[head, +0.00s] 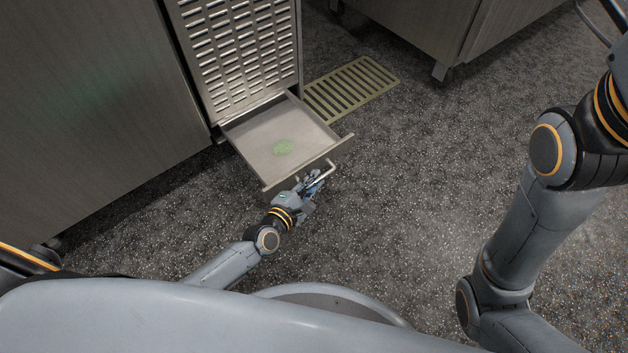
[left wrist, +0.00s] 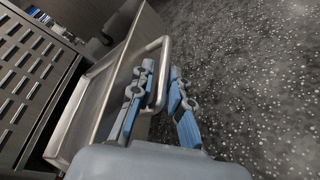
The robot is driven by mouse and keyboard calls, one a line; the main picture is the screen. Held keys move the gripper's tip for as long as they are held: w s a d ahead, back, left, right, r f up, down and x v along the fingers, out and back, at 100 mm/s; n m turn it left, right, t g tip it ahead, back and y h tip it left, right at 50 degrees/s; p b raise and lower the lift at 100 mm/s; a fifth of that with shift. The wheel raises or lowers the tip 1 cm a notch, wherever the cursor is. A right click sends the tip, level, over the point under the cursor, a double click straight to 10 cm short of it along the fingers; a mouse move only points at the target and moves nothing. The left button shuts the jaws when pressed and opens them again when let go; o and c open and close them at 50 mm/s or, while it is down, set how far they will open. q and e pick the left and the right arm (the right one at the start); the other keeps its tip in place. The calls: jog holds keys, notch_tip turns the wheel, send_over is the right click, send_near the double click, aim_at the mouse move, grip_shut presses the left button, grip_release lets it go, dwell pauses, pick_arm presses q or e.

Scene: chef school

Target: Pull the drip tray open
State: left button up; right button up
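The drip tray (head: 262,133) is a shallow metal drawer that stands well out from the bottom of a louvred metal cabinet. A greenish patch (head: 283,147) lies on its floor. Its bar handle (head: 329,168) is on the front panel. My left gripper (head: 315,182) is at this handle, in front of the tray. The tray's side and front (left wrist: 94,94) show left of the fingers. My right arm shows at the right, but its gripper is out of view.
The louvred cabinet (head: 243,50) stands behind the tray, beside a large steel unit (head: 90,90) at left. A yellowish floor grate (head: 352,88) lies right of the tray. Another steel unit (head: 415,35) stands at the back. The speckled floor (head: 420,150) at right is clear.

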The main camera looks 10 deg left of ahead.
pick_arm(q)
jog(key=v, duration=0.7)
jog(key=shift+s+a, duration=0.1)
jog(key=shift+s, duration=0.15)
dwell(0.5)
